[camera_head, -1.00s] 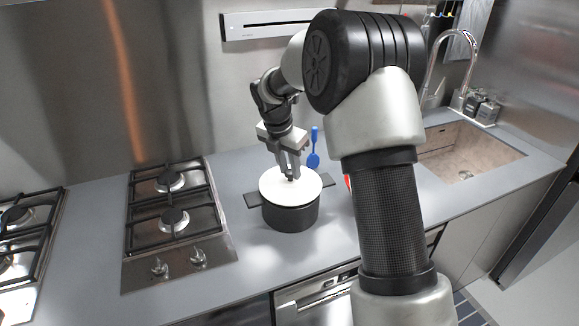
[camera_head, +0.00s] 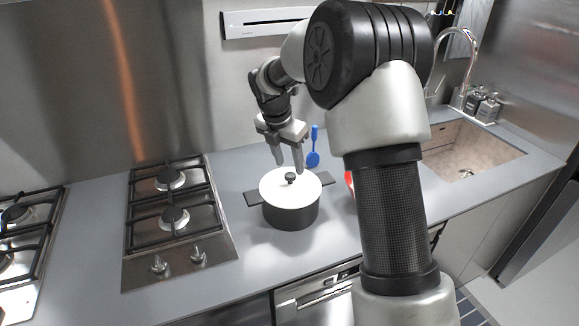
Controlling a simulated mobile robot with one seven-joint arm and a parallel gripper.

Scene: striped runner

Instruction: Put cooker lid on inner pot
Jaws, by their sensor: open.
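The white cooker lid (camera_head: 272,188) with a dark knob (camera_head: 290,178) lies on top of the dark inner pot (camera_head: 291,217). It looks level and covers the pot's opening. The pot stands on the grey counter, with a dark flat piece showing at both its left and right sides. My gripper (camera_head: 289,168) is open and empty, with its fingertips just above and behind the knob. The knob is in plain sight and apart from the fingers.
A gas hob (camera_head: 172,205) is left of the pot, with another at the far left. A blue spatula (camera_head: 314,150) is behind the pot. A red item (camera_head: 349,180) is partly hidden by my arm. A sink (camera_head: 468,150) with a tap is at the right. Counter (camera_head: 240,240) is clear between hob and pot.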

